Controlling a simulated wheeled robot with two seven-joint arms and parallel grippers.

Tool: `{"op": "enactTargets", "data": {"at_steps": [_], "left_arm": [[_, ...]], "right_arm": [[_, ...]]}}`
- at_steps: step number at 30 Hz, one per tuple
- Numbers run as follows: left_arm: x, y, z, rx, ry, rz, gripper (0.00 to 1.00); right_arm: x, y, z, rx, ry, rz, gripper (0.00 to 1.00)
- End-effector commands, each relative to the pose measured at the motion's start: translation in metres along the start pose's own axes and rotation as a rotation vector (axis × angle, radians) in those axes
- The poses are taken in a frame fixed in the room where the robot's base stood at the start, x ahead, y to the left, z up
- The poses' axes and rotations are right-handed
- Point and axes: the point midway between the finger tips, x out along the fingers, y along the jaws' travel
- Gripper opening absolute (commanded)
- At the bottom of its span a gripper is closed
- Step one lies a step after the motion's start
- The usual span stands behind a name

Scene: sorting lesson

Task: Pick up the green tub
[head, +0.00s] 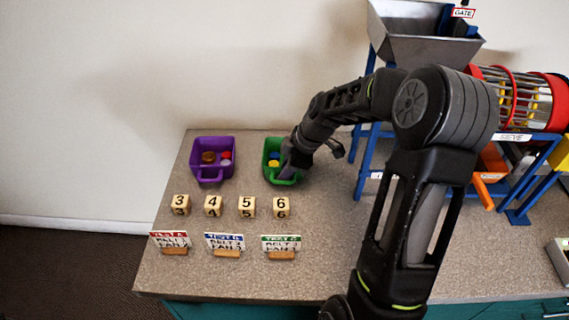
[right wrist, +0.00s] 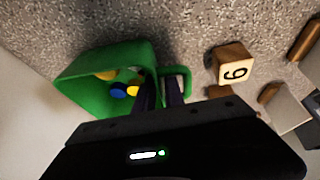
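The green tub (head: 270,160) stands on the counter, right of the purple tub, with blue and yellow pieces inside. In the right wrist view the green tub (right wrist: 85,75) shows with its loop handle (right wrist: 187,78) on the right. My right gripper (head: 289,167) is at the tub's near right edge. Its two fingers (right wrist: 160,88) are close together at the handle end, one by the tub wall and one at the loop, with green between them. They look shut on the tub; the exact contact is partly hidden. My left gripper is not in view.
A purple tub (head: 212,175) with several discs stands to the left. Number blocks (head: 247,207) and small signs (head: 225,242) stand in rows in front. A blue-framed machine with a metal hopper (head: 420,30) and sieve drum (head: 520,100) is at the right.

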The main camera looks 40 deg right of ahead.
Motion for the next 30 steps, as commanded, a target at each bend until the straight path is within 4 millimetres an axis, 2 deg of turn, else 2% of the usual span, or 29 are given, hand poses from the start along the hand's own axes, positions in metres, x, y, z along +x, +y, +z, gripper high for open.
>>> {"op": "enactTargets", "data": {"at_steps": [6, 12, 30], "left_arm": [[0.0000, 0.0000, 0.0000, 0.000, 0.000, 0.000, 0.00], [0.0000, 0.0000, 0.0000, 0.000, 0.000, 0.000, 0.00], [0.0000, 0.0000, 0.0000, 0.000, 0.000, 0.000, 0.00]], "right_arm": [[-0.0002, 0.0001, 0.0000, 0.000, 0.000, 0.000, 0.14], [-0.0003, 0.0001, 0.0000, 0.000, 0.000, 0.000, 0.00], [-0.0003, 0.0001, 0.0000, 0.000, 0.000, 0.000, 0.00]]}}
